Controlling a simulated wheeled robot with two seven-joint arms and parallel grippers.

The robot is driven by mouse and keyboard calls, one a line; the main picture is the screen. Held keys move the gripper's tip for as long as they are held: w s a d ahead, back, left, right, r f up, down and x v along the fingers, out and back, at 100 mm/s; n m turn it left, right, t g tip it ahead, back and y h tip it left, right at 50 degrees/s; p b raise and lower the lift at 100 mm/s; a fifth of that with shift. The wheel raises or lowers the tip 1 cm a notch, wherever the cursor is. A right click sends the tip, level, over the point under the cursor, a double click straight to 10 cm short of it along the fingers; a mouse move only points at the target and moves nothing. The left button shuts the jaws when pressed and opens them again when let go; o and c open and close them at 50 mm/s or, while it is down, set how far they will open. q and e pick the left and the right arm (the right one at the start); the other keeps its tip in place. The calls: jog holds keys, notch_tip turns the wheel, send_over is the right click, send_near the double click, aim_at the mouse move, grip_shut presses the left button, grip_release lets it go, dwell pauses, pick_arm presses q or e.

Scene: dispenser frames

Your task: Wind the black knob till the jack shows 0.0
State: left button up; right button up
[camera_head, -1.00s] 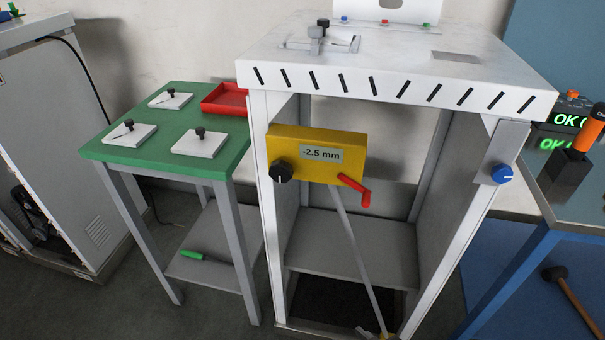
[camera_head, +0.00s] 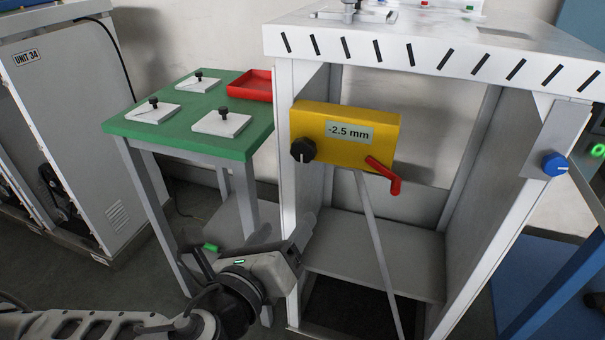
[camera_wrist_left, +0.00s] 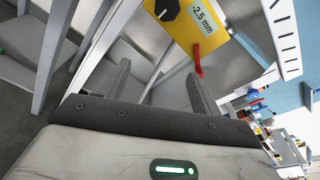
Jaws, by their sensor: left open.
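The jack is a yellow box (camera_head: 345,152) on the front of the white frame, and its display (camera_head: 349,133) reads -2.5 mm. The black knob (camera_head: 303,150) sits at the box's left end, with a light mark on its face. A red crank handle (camera_head: 383,175) is at its lower right. My left gripper (camera_head: 285,232) is below and left of the knob, apart from it. In the left wrist view its two fingers (camera_wrist_left: 159,85) are spread with nothing between them, and the black knob (camera_wrist_left: 167,9) shows beyond them at the top. My right gripper is not in view.
A green table (camera_head: 180,135) with white plates and a red tray (camera_head: 251,86) stands left of the frame. A blue knob (camera_head: 554,164) is on the right post. A diagonal grey rod (camera_head: 374,240) runs down below the box. Open space lies before the jack.

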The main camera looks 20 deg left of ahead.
pick_arm(q)
notch_tip(320, 180, up, 2)
jog(key=a+m+t+y, duration=0.1)
jog(key=a+m, duration=0.1)
jog(key=m, duration=0.1)
jog(key=b, duration=0.3)
send_near(302, 156)
jog(key=w, duration=0.4)
jog(key=w+p, duration=0.1)
jog(key=w, duration=0.4)
jog(key=shift+w+d+f, duration=0.1)
jog(key=shift+d, duration=0.15)
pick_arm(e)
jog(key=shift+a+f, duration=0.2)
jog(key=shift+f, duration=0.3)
pick_arm(q)
jog(key=c, duration=1)
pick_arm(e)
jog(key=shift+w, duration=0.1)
